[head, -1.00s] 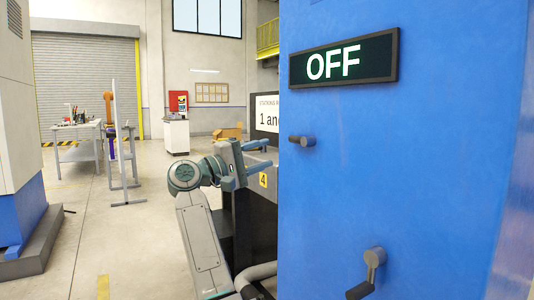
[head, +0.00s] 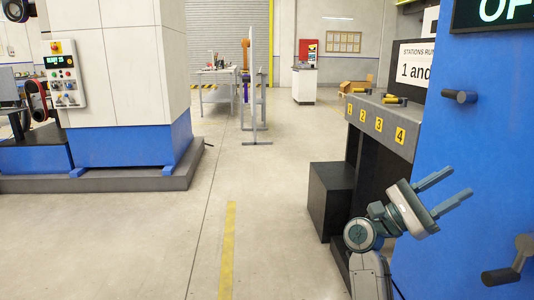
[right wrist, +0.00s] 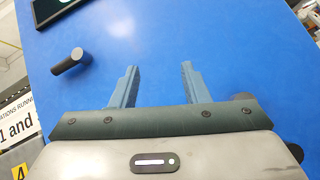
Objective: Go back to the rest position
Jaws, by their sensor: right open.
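My right gripper (head: 445,192) is open and empty in front of the blue panel (head: 480,160) at the right of the head view. In the right wrist view its two fingers (right wrist: 158,86) stand apart with only the blue panel behind them. A dark upper handle (head: 460,97) sticks out of the panel above the gripper; it also shows left of the fingers in the right wrist view (right wrist: 70,62). A lower crank handle (head: 512,262) is below and to the right of the gripper. My left gripper is not in view.
A grey bench (head: 385,120) with numbered yellow labels stands beside the panel, with a black box (head: 330,200) at its foot. A white and blue machine (head: 130,150) stands at the left. The floor (head: 270,220) between is clear. A dark display (head: 495,10) is cut off at top right.

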